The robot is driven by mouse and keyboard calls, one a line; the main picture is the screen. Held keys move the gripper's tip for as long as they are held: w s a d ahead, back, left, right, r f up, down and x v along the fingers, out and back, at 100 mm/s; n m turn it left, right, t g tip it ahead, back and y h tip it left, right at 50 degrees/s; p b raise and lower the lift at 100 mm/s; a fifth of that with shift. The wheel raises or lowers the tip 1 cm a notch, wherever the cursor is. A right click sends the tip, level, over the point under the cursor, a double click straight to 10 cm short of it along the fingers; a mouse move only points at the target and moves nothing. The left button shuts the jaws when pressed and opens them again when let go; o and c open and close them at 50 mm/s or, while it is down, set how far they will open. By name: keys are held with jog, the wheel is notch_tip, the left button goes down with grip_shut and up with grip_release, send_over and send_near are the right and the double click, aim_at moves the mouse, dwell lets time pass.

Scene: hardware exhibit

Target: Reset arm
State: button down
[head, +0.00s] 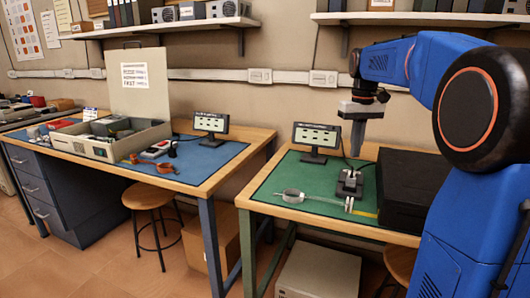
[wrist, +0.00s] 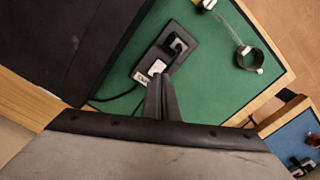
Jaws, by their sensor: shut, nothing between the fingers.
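My gripper (head: 357,137) is at the end of my blue arm, pointing down above the green mat (head: 290,172) on the right table. In the wrist view its fingers (wrist: 160,85) are shut together and hold nothing. Below it on the mat stands a small dark device on a base (head: 349,184), which also shows in the wrist view (wrist: 176,45). The gripper is clear of it in the head view.
A large black case (head: 412,190) stands at the right of the green mat. A small monitor (head: 316,137) stands behind. A metal ring tool (head: 292,195) lies at the left. The left table holds an open box (head: 105,150) on a blue mat.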

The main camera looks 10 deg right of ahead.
jog(key=s+a+f, duration=0.1)
jog(key=s+a, duration=0.2)
jog(key=s, duration=0.2)
jog(key=s+a+f+t, duration=0.1)
jog(key=s+a+f, duration=0.1)
jog(key=s+a, duration=0.2)
jog(key=s+a+f+t, duration=0.1)
jog(key=s+a+f, duration=0.1)
jog(key=s, duration=0.4)
jog(key=shift+s+a, duration=0.3)
jog(key=shift+a, duration=0.45)
jog(key=s+a+f+t, duration=0.1)
jog(key=s+a+f, duration=0.1)
jog(key=s+f, duration=0.4)
jog(key=s+a+f+t, duration=0.1)
jog(key=s+a+f, duration=0.2)
jog(key=s+f, duration=0.3)
jog(key=s, duration=0.2)
jog(key=shift+s+a+f+n+t, duration=0.15)
jog(key=shift+s+f+n+t, duration=0.15)
jog(key=shift+f+n+t, duration=0.1)
